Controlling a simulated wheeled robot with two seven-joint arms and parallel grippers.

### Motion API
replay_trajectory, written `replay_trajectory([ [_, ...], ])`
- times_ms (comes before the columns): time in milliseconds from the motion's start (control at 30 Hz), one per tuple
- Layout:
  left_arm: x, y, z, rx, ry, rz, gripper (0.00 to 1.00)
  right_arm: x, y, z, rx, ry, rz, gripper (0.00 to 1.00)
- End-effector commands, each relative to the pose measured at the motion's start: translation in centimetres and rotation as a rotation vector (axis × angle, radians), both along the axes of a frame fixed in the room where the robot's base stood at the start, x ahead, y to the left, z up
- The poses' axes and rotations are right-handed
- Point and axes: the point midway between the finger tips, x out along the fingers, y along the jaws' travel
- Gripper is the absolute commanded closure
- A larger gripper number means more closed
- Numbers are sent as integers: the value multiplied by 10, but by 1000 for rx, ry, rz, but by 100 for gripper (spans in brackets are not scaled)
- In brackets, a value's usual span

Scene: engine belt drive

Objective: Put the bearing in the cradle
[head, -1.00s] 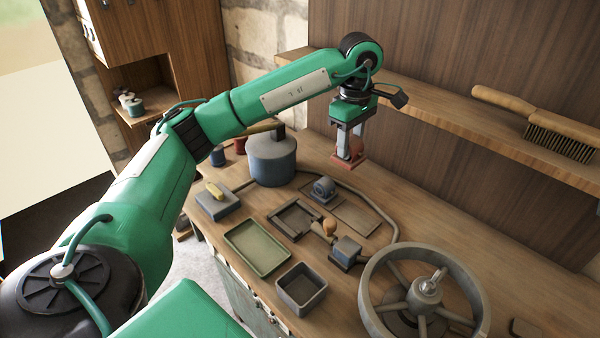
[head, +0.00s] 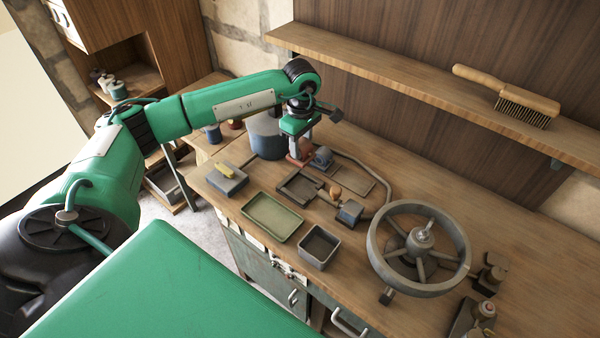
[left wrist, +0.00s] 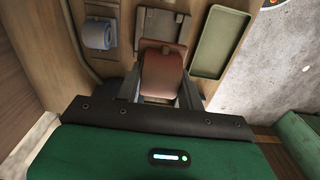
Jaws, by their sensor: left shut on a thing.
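My left gripper (head: 299,151) is shut on a red-brown block (head: 299,157) with a rounded body, perhaps the bearing. It also shows between the fingers in the left wrist view (left wrist: 162,72). The gripper hangs over the far part of the bench, just left of a small blue-grey round-topped fitting (head: 322,156). A dark, shallow square frame (head: 283,190), perhaps the cradle, lies nearer the front; in the left wrist view, it shows beyond the held block (left wrist: 160,25). I cannot tell whether the block touches the bench. My right gripper is out of view.
A blue-grey canister (head: 266,136) stands close behind and left of the gripper. A green tray (head: 271,218), a grey open box (head: 318,247) and a blue-grey block (head: 227,181) stand toward the front. A large spoked wheel (head: 418,285) occupies the right. A shelf (head: 420,83) runs behind.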

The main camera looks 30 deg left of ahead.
Motion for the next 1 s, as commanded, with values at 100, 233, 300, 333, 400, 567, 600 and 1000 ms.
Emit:
replay_trajectory([
  [100, -1, 0, -28, -2, 5, 0, 98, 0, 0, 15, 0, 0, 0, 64],
  [233, 0, -1, -58, -2, 3, 1, 98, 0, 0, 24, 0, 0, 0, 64],
  [300, -1, 0, -70, -1, 1, 0, 98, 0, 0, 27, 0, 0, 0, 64],
  [333, 0, 0, -73, -1, 0, 0, 98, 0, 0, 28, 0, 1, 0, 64],
  [400, 0, 0, -80, -1, 0, 0, 98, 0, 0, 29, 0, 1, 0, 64],
  [567, 0, 0, -90, -1, 0, 0, 98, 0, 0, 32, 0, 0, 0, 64],
  [600, 0, 0, -94, -1, 0, 0, 98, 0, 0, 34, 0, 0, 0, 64],
  [1000, 0, 0, -128, 0, -2, 0, 98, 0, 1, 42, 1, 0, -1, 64],
])
